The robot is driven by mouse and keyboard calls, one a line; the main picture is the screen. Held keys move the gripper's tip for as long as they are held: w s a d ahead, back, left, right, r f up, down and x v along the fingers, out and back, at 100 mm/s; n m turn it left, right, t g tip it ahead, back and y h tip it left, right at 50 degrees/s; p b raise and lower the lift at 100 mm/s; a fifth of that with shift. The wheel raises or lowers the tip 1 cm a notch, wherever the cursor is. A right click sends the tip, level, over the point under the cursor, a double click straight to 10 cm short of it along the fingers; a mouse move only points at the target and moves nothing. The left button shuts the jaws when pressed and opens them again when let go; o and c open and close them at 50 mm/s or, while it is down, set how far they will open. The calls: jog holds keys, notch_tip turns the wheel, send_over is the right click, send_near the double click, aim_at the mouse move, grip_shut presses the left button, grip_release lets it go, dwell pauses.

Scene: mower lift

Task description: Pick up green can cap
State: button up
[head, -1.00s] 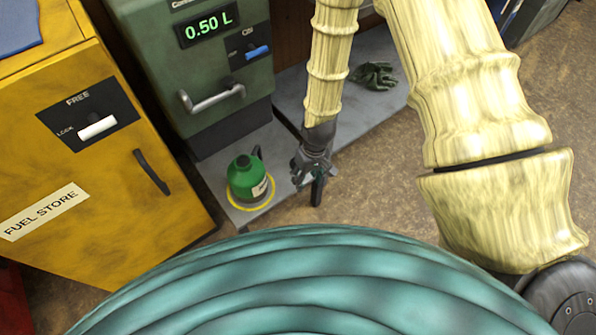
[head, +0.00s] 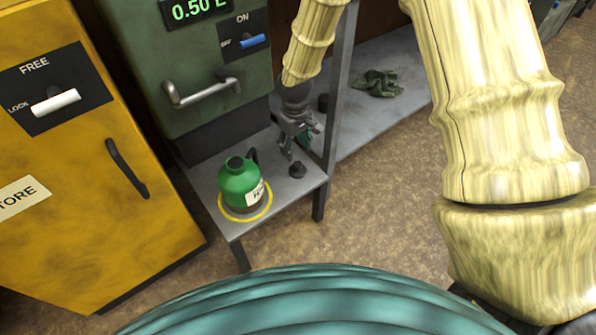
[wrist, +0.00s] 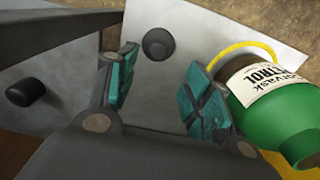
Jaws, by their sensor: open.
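The green can (head: 240,183) stands upright on the small grey shelf, its dark mouth uncovered, and it also shows at the right of the wrist view (wrist: 282,108). A small round black cap (head: 298,169) rests on the shelf to the right of the can. In the wrist view the cap (wrist: 159,45) lies ahead of and between the two teal-padded fingers, apart from both. My gripper (head: 294,147) is open and empty, just above and behind the cap in the head view, and also shows in the wrist view (wrist: 163,88).
A yellow ring (head: 262,213) surrounds the can's base. A grey post (head: 338,90) rises close right of my gripper. Another black knob-like piece (wrist: 25,92) lies beyond it. The green dispenser (head: 190,70) and yellow fuel store (head: 90,200) stand left. A dark glove (head: 378,83) lies farther right.

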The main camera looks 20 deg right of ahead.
aim_at(298, 164)
notch_tip(298, 164, down, 4)
jog(key=shift+f+b, duration=0.1)
jog(key=shift+b, duration=0.5)
jog(key=shift+s+d+f+b, duration=0.15)
jog(key=shift+f+b, duration=0.6)
jog(key=shift+f, duration=0.55)
jog(key=shift+w+d+f+b, duration=0.15)
jog(key=shift+f+b, duration=0.6)
jog(key=shift+f, duration=0.55)
jog(key=shift+s, duration=0.15)
jog(key=c, duration=1)
jog(key=shift+r, duration=0.15)
jog(key=shift+c, duration=0.2)
